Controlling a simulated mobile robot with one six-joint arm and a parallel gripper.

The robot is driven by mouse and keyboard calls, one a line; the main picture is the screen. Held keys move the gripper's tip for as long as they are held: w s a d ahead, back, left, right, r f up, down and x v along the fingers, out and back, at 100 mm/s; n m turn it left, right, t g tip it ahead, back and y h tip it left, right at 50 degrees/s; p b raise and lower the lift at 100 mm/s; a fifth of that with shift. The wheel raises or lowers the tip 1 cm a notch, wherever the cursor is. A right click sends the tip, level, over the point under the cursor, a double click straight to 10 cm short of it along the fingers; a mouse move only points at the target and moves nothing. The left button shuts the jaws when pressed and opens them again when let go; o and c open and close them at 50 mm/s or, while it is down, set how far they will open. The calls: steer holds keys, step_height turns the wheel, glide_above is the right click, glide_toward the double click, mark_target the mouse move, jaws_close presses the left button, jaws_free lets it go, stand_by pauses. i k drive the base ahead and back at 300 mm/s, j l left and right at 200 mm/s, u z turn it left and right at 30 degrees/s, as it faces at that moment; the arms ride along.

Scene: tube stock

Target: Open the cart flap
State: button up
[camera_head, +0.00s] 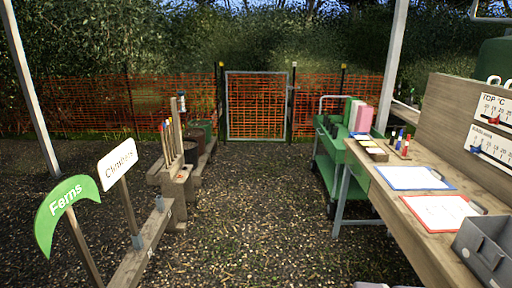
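A green cart (325,172) stands right of the middle, beyond the wooden bench and partly hidden by it. It has an upper tray, a lower shelf and a pale rail handle at its far end. Pink and green upright items (358,115) show above its right side. I cannot make out a separate flap on the cart or whether one is open. My gripper is not in view.
A wooden bench (408,210) with clipboards (414,178) and a grey bin (486,250) fills the right. A low timber rail with "Ferns" (66,208) and "Climbers" (117,164) signs stands left. The gravel path (250,210) between is clear to a mesh gate (256,106).

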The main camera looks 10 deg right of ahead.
mark_target(332, 146)
steer(key=i+l+z, duration=0.25)
steer(key=i, duration=0.5)
steer(key=i+l+z, duration=0.1)
steer(key=i+z, duration=0.15)
steer(key=i, duration=0.5)
steer(key=i+z, duration=0.25)
steer(key=i, duration=0.55)
steer(key=i+j+z, duration=0.25)
steer(key=i, duration=0.5)
steer(key=i+j, duration=0.1)
steer(key=i, duration=0.7)
steer(key=i+j, duration=0.15)
steer(key=i, duration=0.7)
steer(key=i+j, duration=0.1)
steer(key=i, duration=0.7)
steer(key=l+z, duration=0.05)
